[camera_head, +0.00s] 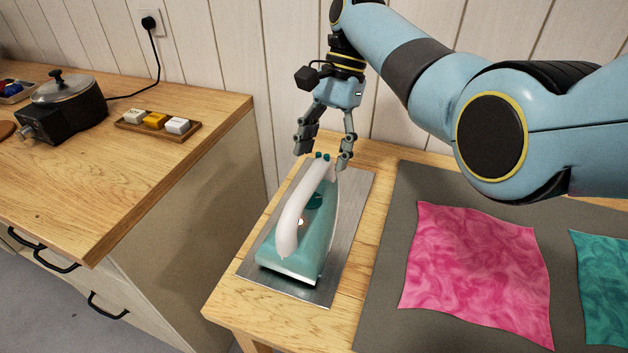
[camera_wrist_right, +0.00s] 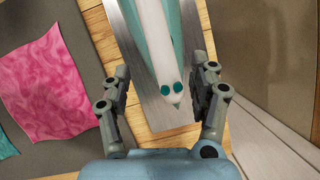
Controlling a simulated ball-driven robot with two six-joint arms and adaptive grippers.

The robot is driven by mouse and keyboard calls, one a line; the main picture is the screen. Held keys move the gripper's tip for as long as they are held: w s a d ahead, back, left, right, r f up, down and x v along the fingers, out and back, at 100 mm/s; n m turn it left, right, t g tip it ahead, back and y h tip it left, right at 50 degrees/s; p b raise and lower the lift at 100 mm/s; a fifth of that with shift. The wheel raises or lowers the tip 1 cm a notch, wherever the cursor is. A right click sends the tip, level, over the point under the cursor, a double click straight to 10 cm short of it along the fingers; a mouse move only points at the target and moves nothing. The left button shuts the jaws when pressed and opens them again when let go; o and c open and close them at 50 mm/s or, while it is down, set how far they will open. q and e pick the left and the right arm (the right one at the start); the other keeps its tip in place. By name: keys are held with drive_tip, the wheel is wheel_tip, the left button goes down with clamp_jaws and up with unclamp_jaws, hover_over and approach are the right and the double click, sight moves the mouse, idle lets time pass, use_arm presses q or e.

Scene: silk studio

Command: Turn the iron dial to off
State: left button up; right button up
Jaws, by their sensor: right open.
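The teal iron (camera_head: 322,238) with a white handle (camera_head: 297,205) rests on a metal plate (camera_head: 347,228) on the wooden table. A dark teal dial (camera_head: 314,201) shows on its body under the handle, partly hidden by it. My right gripper (camera_head: 322,160) is open and points down at the iron's far end, by two teal buttons. In the right wrist view, the iron's white handle end (camera_wrist_right: 165,85) lies between the spread fingers (camera_wrist_right: 163,88), with no clear contact. The dial's setting is too small to read. My left gripper is not in view.
A grey mat (camera_head: 385,290) with a pink silk (camera_head: 475,270) and a teal silk (camera_head: 605,280) lies right of the iron. A wooden counter (camera_head: 60,190) at left holds a black pot heater (camera_head: 60,110) and a small block tray (camera_head: 185,135). A panelled wall stands behind.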

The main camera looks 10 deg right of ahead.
sight(311, 200)
drive_tip(key=x, duration=0.7)
drive_tip(key=shift+f, duration=0.3)
drive_tip(key=c, duration=1.2)
